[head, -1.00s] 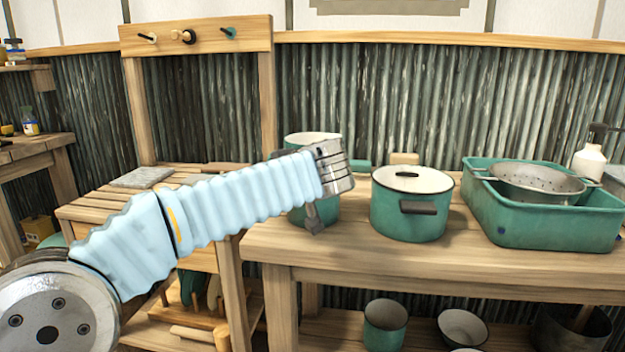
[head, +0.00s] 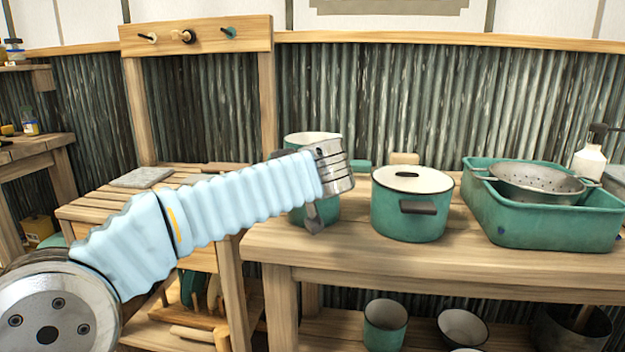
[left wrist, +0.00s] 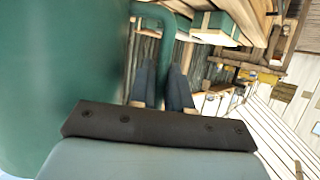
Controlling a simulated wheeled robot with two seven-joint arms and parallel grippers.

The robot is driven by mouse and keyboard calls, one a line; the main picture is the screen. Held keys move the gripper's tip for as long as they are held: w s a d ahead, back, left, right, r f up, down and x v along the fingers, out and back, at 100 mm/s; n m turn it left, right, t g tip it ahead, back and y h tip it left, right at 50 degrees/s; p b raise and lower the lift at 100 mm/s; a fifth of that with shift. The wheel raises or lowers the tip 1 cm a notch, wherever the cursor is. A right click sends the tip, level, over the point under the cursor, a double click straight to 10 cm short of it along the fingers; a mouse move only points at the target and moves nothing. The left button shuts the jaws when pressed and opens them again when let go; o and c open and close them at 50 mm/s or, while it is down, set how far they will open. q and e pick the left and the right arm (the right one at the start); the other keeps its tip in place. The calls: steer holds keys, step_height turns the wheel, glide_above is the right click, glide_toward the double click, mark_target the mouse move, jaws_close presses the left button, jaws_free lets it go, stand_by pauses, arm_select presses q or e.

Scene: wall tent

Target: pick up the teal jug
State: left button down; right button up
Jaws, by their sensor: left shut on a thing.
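The teal jug (head: 322,211) stands on the wooden table, with its pale rim and part of its body showing behind my left arm in the head view. In the left wrist view its teal body (left wrist: 60,70) fills the left side, and its curved handle (left wrist: 165,50) passes between my fingers. My left gripper (left wrist: 163,85) is shut on that handle. In the head view my left gripper (head: 316,218) is beside the jug and partly hidden by my own wrist. My right gripper is in neither view.
A lidded teal pot (head: 405,225) stands just right of the jug. A teal basin (head: 555,231) holding a metal colander (head: 540,183) is farther right. A slatted bench (head: 95,212) stands to the left. The table (head: 350,262) is bare along its front edge.

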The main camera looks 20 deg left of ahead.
arm_select(q)
steer(key=shift+r, duration=0.15)
steer(key=shift+r, duration=0.65)
steer(key=s+d+r, duration=0.8)
steer(key=d+r, duration=0.3)
steer(key=shift+s+r+p, duration=0.25)
steer(key=shift+s+p, duration=0.1)
steer(key=shift+p, duration=0.1)
